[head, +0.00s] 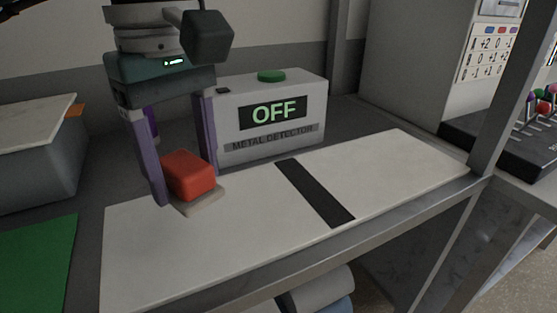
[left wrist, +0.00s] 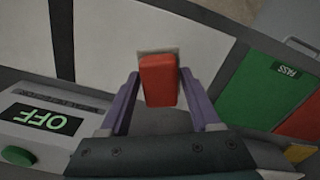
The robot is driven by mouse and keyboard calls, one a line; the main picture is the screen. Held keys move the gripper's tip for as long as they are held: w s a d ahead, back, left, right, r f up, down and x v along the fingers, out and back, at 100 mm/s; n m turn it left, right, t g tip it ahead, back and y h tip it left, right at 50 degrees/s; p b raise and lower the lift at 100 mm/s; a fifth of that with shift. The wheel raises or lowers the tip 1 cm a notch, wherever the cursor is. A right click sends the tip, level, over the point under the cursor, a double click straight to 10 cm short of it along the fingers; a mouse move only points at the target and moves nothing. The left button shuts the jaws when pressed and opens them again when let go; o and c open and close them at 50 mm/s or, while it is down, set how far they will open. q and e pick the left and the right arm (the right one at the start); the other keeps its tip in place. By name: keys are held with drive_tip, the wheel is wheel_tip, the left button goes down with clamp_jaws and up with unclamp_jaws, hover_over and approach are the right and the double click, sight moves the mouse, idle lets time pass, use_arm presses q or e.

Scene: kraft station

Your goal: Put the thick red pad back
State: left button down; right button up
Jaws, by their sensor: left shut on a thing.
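The thick red pad (head: 188,174) is a red block between the purple fingers of my left gripper (head: 184,184), at the left part of the white board. My left gripper is shut on it. A thin beige plate (head: 203,202) shows right under the pad; I cannot tell whether the two touch. In the left wrist view the red pad (left wrist: 158,80) sits between the fingertips (left wrist: 160,88), with the pale plate (left wrist: 172,52) behind it. My right gripper is not in view.
A metal detector (head: 270,116) reading OFF, with a green button (head: 271,76), stands behind the white board (head: 385,165), which has a black stripe (head: 314,192). A grey bin (head: 40,160) and green mat (head: 38,262) lie left. A post (head: 505,95) rises at right.

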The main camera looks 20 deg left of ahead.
sight(184, 162)
use_arm(q)
wheel_tip(184, 162, down, 7)
drive_tip(key=shift+r, duration=0.15)
drive_tip(key=shift+c, duration=0.5)
unclamp_jaws()
drive_tip(key=shift+r, duration=0.15)
wheel_tip(184, 162, up, 12)
drive_tip(key=shift+f, duration=0.1)
drive_tip(key=shift+d, duration=0.1)
